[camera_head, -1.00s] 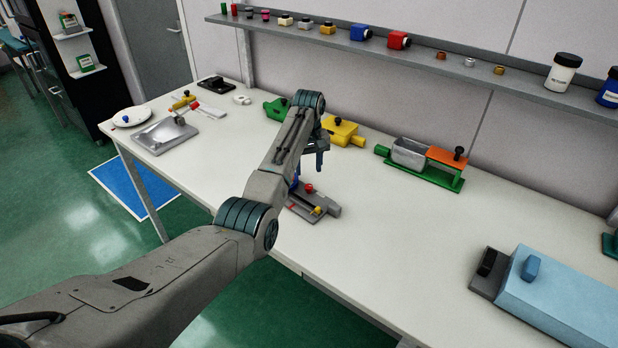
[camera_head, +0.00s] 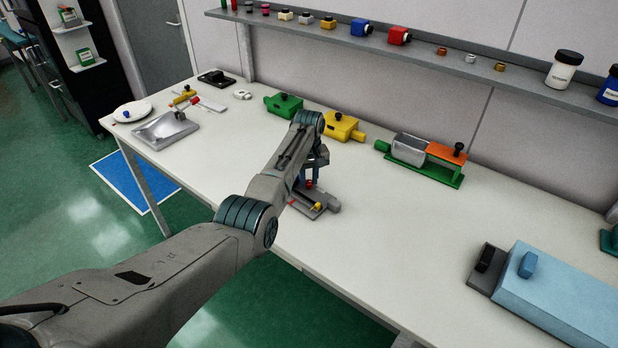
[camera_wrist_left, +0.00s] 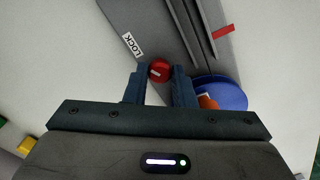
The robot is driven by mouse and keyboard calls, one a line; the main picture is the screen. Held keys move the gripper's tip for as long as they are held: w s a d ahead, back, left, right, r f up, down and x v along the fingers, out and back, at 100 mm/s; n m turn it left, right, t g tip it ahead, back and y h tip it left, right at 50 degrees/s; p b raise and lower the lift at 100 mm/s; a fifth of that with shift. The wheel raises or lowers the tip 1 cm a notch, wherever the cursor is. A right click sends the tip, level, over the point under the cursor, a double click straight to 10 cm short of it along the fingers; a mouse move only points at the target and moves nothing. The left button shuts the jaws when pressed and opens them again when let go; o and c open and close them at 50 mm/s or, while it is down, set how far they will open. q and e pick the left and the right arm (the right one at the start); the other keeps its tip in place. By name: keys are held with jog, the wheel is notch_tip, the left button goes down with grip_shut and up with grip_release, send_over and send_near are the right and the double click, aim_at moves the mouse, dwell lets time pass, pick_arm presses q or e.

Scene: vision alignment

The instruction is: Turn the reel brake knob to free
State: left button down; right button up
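The reel brake device is a grey block (camera_head: 330,206) lying near the table's front edge, partly hidden by my left arm. Its red knob (camera_head: 309,183) shows just below my left gripper (camera_head: 308,175). In the left wrist view the knob (camera_wrist_left: 159,70) has a white mark and sits beside a LOCK label (camera_wrist_left: 132,45). A blue round reel (camera_wrist_left: 222,92) with an orange part lies right of it, partly behind a finger. My left gripper's fingers (camera_wrist_left: 159,84) are apart, with the knob between their tips in the picture. I cannot tell whether they touch it. My right gripper is out of view.
A yellow block (camera_head: 341,127), a green block (camera_head: 284,106) and a green-based vise-like fixture (camera_head: 440,175) stand toward the back. A large light-blue box (camera_head: 560,295) is at front right. The table between is clear. A shelf (camera_head: 450,68) runs above the back.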

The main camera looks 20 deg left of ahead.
pick_arm(q)
jog(key=shift+r+m, duration=0.1)
jog(key=shift+m, duration=0.2)
jog(key=shift+m+p, duration=0.65)
jog(key=shift+m, duration=0.25)
jog(key=m+p, duration=0.1)
jog(key=m, duration=0.1)
jog(key=shift+m, duration=0.3)
jog(key=m+p, duration=0.1)
jog(key=m, duration=0.5)
jog(key=m+p, duration=0.1)
jog(key=m, duration=0.5)
jog(key=shift+m, duration=0.4)
jog(key=m, duration=0.5)
jog(key=shift+m+p, duration=0.35)
jog(key=shift+m, duration=0.35)
jog(key=c, duration=1.2)
grip_release()
